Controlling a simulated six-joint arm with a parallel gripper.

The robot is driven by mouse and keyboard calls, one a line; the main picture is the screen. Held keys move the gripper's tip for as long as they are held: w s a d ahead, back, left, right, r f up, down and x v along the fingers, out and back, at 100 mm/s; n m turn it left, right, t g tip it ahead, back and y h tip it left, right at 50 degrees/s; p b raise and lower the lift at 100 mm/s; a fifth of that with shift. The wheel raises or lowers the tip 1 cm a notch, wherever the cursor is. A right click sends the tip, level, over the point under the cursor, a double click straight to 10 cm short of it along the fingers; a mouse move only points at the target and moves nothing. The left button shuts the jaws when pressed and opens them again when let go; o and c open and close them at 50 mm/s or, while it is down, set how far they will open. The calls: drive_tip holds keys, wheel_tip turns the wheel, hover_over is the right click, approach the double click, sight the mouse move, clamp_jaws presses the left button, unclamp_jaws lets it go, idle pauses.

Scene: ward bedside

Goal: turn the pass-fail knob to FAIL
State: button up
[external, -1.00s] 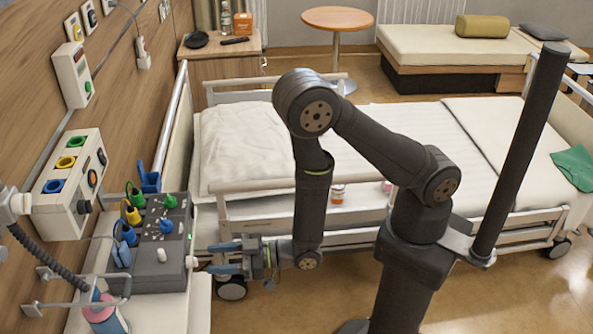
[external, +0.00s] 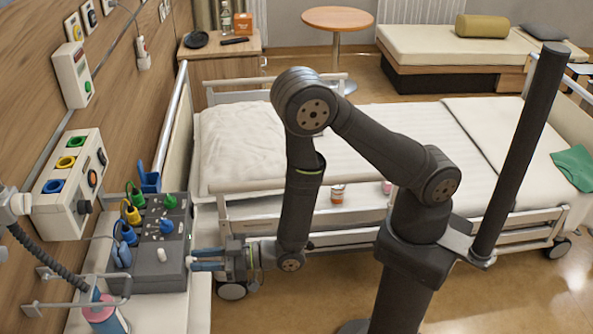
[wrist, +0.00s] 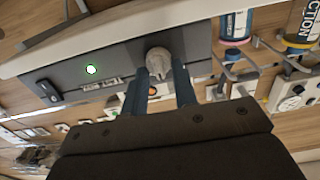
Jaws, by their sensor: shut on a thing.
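The pass-fail knob (wrist: 158,60) is a pale grey knob on the dark side panel (wrist: 120,66) of the grey tester box (external: 145,278). In the wrist view my gripper (wrist: 160,76) has its two blue fingers on either side of the knob, shut on it. The panel lettering is too small to read, and I cannot tell which way the knob points.
The bed (external: 240,150) lies behind my arm. A pink-and-blue bottle (external: 104,316) stands in front.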

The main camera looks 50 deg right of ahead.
drive_tip(key=shift+s+a+f+n, duration=0.1)
drive_tip(key=shift+n, duration=1.95)
drive_tip(key=shift+s+n, duration=0.1)
drive_tip(key=shift+n, duration=1.95)
drive_tip(key=o, duration=1)
drive_tip(key=v, duration=1.7)
